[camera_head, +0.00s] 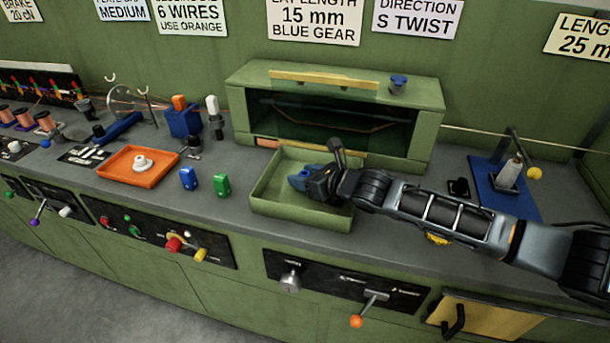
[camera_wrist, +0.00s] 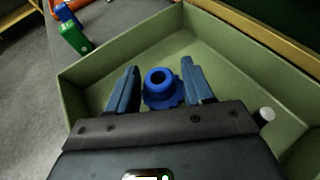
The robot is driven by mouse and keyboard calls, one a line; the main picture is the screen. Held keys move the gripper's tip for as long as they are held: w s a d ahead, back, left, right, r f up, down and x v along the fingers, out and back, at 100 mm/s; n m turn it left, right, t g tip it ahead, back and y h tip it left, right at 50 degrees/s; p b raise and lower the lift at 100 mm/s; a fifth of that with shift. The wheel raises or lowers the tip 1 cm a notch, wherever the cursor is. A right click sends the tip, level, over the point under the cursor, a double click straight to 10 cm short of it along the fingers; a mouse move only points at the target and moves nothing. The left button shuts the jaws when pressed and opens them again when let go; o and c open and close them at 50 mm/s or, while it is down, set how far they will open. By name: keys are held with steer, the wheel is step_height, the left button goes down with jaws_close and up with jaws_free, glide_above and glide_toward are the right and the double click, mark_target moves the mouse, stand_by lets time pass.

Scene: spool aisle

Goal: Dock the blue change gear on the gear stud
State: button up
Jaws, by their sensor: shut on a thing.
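The blue change gear (camera_wrist: 161,88) is a toothed ring with a round collar and a dark bore. It sits between the two blue-grey fingers of my gripper (camera_wrist: 158,84), which is shut on it. In the head view my gripper (camera_head: 306,179) is over the green tray (camera_head: 330,216), and the gear cannot be told apart from the blue fingers there. The tray also shows in the wrist view (camera_wrist: 95,72); whether the gear touches its floor is unclear. I cannot pick out the gear stud with certainty.
A green cabinet (camera_head: 432,125) stands behind the tray, with a blue-topped knob (camera_head: 398,82) on it. Blue (camera_head: 188,179) and green (camera_head: 221,184) blocks stand left of the tray. An orange tray (camera_head: 125,178) holds a white part. A blue plate (camera_head: 480,178) with a spindle lies right.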

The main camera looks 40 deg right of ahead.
steer(key=shift+f+b, duration=0.3)
steer(key=shift+f, duration=0.3)
steer(key=o, duration=1.2)
steer(key=shift+r, duration=0.1)
steer(key=shift+r, duration=0.3)
steer(key=v, duration=1.2)
steer(key=shift+r, duration=0.2)
steer(key=shift+a, duration=0.1)
